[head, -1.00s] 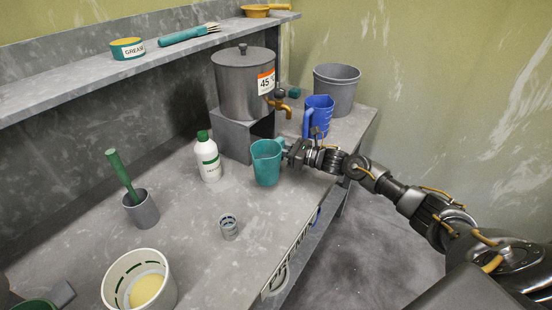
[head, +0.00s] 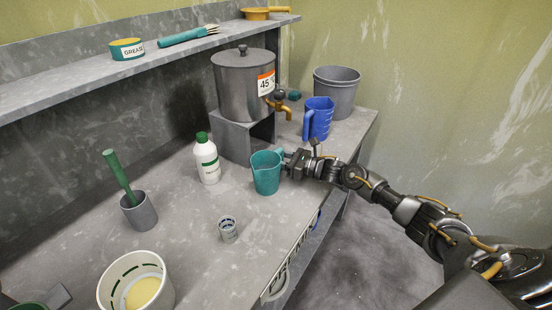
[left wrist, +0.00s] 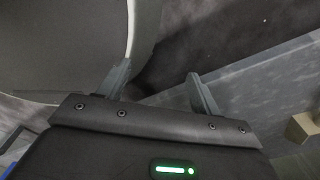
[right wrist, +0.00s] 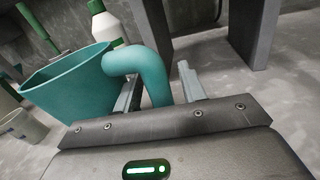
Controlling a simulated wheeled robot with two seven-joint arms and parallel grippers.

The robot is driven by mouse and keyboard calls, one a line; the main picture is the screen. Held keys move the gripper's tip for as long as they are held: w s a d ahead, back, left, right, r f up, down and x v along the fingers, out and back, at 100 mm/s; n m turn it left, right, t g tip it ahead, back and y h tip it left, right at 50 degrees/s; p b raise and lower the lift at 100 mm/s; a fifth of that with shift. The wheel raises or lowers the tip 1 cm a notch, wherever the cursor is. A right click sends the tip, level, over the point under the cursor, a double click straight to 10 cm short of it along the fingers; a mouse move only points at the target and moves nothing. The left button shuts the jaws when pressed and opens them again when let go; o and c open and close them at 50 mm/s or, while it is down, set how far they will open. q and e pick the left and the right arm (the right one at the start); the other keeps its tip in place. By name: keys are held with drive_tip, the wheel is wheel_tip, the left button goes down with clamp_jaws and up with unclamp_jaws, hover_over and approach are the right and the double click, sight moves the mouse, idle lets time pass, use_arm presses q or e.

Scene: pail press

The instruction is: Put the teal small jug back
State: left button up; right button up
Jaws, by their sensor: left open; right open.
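The teal small jug (head: 266,175) stands upright on the grey bench, in front of the metal urn and right of the white bottle. In the right wrist view the jug (right wrist: 75,88) shows at the left, its curved handle (right wrist: 145,68) reaching down between the fingers. My right gripper (head: 287,163) is open at the handle, with one finger on either side of it in the right wrist view (right wrist: 158,85). I cannot tell whether a finger touches it. My left gripper (left wrist: 158,82) is open and empty in the left wrist view, and not clearly seen in the head view.
The urn (head: 243,85) with its brass tap stands on a grey stand (head: 235,140). A blue jug (head: 318,118) and grey bucket (head: 336,92) are behind my right gripper. The white bottle (head: 207,162), a small grey cup (head: 228,229) and a white pail (head: 110,290) stand nearby.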

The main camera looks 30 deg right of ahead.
drive_tip(key=shift+r, duration=0.15)
drive_tip(key=shift+s+d+p, duration=0.15)
drive_tip(key=shift+p, duration=0.15)
drive_tip(key=v, duration=1.1)
drive_tip(key=shift+s+d, duration=0.15)
drive_tip(key=shift+s, duration=0.05)
